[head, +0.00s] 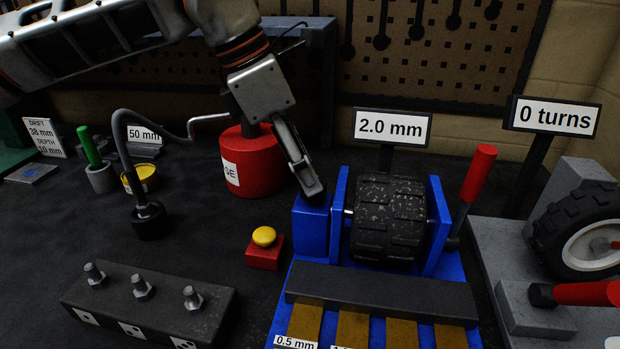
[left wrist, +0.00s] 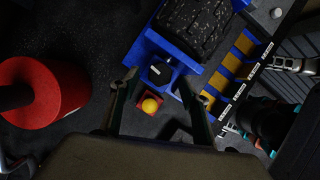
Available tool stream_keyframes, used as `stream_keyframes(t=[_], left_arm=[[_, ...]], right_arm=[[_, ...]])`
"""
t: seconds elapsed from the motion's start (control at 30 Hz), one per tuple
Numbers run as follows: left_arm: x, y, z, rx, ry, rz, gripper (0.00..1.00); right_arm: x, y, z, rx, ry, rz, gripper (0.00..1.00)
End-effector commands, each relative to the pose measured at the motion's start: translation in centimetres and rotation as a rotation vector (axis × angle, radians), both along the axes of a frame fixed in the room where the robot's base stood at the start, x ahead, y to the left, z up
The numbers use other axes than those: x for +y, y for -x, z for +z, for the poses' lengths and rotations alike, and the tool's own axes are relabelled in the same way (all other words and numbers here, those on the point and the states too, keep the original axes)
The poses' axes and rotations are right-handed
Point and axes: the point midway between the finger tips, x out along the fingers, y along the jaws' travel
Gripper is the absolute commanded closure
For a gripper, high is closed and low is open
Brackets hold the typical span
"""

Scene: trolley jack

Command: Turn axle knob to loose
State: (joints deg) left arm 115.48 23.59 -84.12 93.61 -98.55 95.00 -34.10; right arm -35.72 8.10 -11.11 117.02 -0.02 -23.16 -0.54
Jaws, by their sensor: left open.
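A blue stand (head: 438,222) holds a dark knobbly tyre (head: 390,212) on an axle between upright plates, under a sign reading 2.0 mm. At its left is a blue block (head: 311,232). In the left wrist view the block's top carries a dark square (left wrist: 160,72) with a small pale mark. I cannot tell whether this is the axle knob; no label "loose" is readable. My left gripper (head: 308,186) points down just above this block.
A red-handled lever (head: 478,172) stands right of the tyre. A yellow button (head: 264,236) on a red box sits left of the stand. A red canister (head: 252,165) stands behind. A bolt block (head: 150,302) lies front left. A wheel (head: 585,240) is at right, by a "0 turns" sign.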

Motion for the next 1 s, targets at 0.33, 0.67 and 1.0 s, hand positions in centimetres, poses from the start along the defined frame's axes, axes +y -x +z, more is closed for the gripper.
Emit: stream_keyframes(t=[0.33, 0.67, 1.0], left_arm=[[-1.1, -0.2, -2.7, 0.0, 0.0, 0.001, 0.54], [-1.1, -0.2, -2.7, 0.0, 0.0, 0.001, 0.8], [-1.1, -0.1, -2.4, -0.002, -0.003, 0.053, 0.92]], right_arm=[[-0.1, -0.2, 0.0, -0.004, 0.004, 0.0, 0.6], [-0.1, -0.4, 0.3, -0.011, 0.003, -0.001, 0.6], [-0.1, -0.7, 1.0, -0.018, 0.001, -0.003, 0.6]])
